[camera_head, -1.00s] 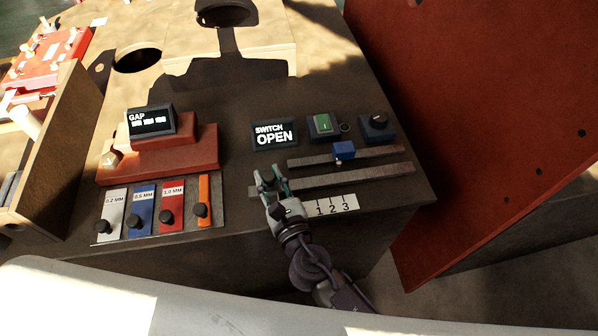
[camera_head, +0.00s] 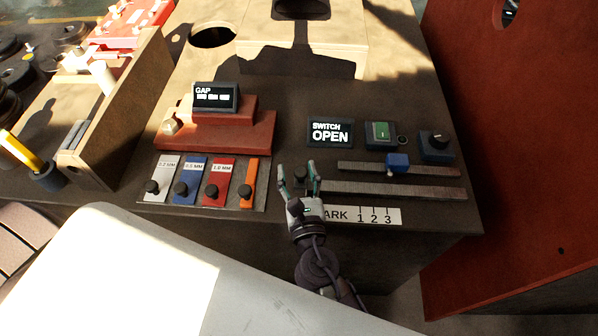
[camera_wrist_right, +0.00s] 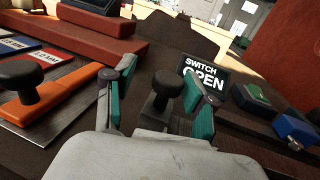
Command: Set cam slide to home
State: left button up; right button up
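A dark round knob (camera_head: 300,173) on a post stands at the left end of the lower grey rail (camera_head: 390,190); the wrist view shows it too (camera_wrist_right: 163,82). A label strip (camera_head: 372,216) reading "ARK 1 2 3", its start covered, lies below this rail. A blue slider block (camera_head: 397,161) sits on the shorter upper rail (camera_head: 433,170). I cannot tell from markings which is the cam slide. My right gripper (camera_head: 296,167) is open, its fingers on either side of the knob, with gaps showing in the wrist view (camera_wrist_right: 158,76). My left gripper is out of view.
A "SWITCH OPEN" display (camera_head: 330,132), a green switch (camera_head: 381,132) and a dark dial (camera_head: 436,141) stand behind the rails. Coloured gauge strips with black knobs, including an orange one (camera_head: 249,183), lie left of my gripper. A red panel (camera_head: 520,150) rises at right.

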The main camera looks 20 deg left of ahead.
jog(key=shift+d, duration=0.15)
jog(key=v, duration=1.2)
jog(key=shift+f, duration=0.1)
